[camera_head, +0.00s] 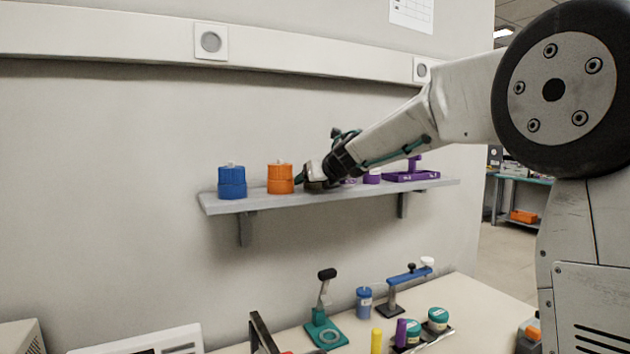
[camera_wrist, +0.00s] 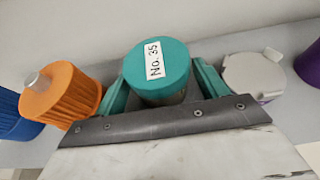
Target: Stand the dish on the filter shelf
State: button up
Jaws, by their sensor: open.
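The dish (camera_wrist: 156,78) is a round jar with a teal lid labelled "No. 35". In the wrist view it stands upright between the teal fingers of my gripper (camera_wrist: 163,86). The fingers are open, one on each side of it, with narrow gaps at most. The filter shelf (camera_head: 240,205) is a grey wall shelf, and its surface also shows in the wrist view (camera_wrist: 222,48). The dish appears to rest on it, though its base is hidden. In the head view my gripper (camera_head: 314,180) is low over the shelf's middle and hides the dish.
An orange container (camera_head: 280,180) stands close left of my gripper, with a blue one (camera_head: 232,184) beyond. A white-lidded container (camera_wrist: 254,76) is close right. A purple tray (camera_head: 410,176) sits farther right. Below, the bench (camera_head: 470,315) holds a teal stand (camera_head: 324,330) and several jars.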

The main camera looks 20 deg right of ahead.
jog(key=v, duration=1.2)
jog(key=s+d+f+m+h, duration=0.1)
jog(key=s+d+m+h, duration=0.5)
jog(key=m, duration=0.5)
jog(key=s+d+f+m+h, duration=0.1)
jog(key=s+d+m+h, duration=0.25)
jog(key=s+m, duration=0.6)
jog(key=s+f+m+g+y, duration=0.2)
jog(key=s+f+m+g, duration=0.5)
jog(key=s+f+m, duration=0.6)
jog(key=s+a+f+m+g+y, duration=0.2)
jog(key=s+a+f, duration=0.2)
jog(key=s, duration=0.3)
jog(key=s+a+f+m+g+y, duration=0.2)
jog(key=s+a+f+g+y, duration=0.1)
jog(key=s, duration=0.4)
jog(key=shift+a+f+m, duration=0.35)
jog(key=shift+a+f, duration=0.25)
jog(key=shift+a, duration=0.15)
